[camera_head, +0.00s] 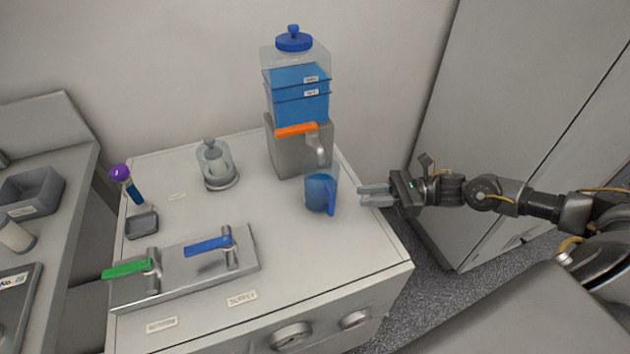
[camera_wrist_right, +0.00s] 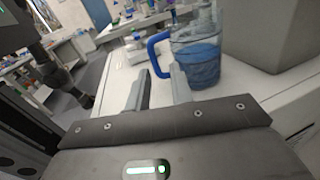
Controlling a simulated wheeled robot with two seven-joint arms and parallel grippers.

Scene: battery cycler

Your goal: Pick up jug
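The jug (camera_head: 318,190) is clear with blue liquid in it and a blue handle. It stands upright on the white cabinet top, below the dispenser's tap. My right gripper (camera_head: 362,195) is open and empty, just to the right of the jug in the head view, with its fingers pointing toward it. In the right wrist view the jug (camera_wrist_right: 203,58) is ahead and a little right of centre. Its blue handle shows near the tips of the open right gripper (camera_wrist_right: 163,85); whether a finger touches it I cannot tell. My left gripper is not in view.
A blue-filled dispenser (camera_head: 300,95) with an orange lever (camera_head: 296,129) stands on a grey block behind the jug. A glass vessel (camera_head: 216,165) and a valve plate with green and blue levers (camera_head: 190,275) are to the left. The cabinet's right edge is near my gripper.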

